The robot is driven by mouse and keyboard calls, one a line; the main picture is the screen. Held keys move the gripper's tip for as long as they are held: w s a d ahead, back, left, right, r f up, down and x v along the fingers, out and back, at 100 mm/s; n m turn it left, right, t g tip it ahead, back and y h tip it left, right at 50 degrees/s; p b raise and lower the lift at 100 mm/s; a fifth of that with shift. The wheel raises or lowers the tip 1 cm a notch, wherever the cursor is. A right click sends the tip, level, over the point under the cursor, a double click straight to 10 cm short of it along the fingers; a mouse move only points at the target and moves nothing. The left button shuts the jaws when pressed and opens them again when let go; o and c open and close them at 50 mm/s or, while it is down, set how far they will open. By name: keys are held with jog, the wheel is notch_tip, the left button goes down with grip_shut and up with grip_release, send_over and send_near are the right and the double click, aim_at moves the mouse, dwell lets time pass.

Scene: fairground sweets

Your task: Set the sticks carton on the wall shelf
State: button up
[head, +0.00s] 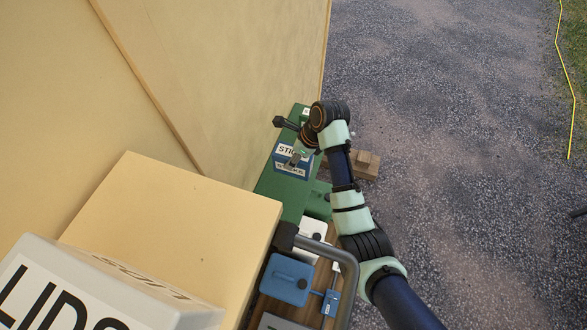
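The sticks carton (283,168) is a small blue and white box, its label partly legible as "STI". It appears over the green surface (268,188) beside the tan wall. My gripper (296,159) is at the carton and covers part of its label. From this height I cannot tell whether the fingers are closed on it, or whether the carton rests on the green surface or hangs above it. I cannot identify the wall shelf with certainty; a tan block (185,220) stands against the wall at lower left.
A white box marked "LIDS" (110,285) fills the lower left corner. A blue container (287,279), a white container (311,247) and a grey curved rail (346,262) are at lower middle. Wooden blocks (366,164) lie right of my wrist. Gravel ground (460,130) is open at right.

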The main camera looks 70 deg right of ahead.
notch_tip(320, 180, down, 11)
jog(key=shift+r+b, duration=0.1)
jog(key=shift+b, duration=0.2)
jog(key=o, duration=1.4)
jog(key=p+v, duration=0.1)
jog(key=v, duration=1.1)
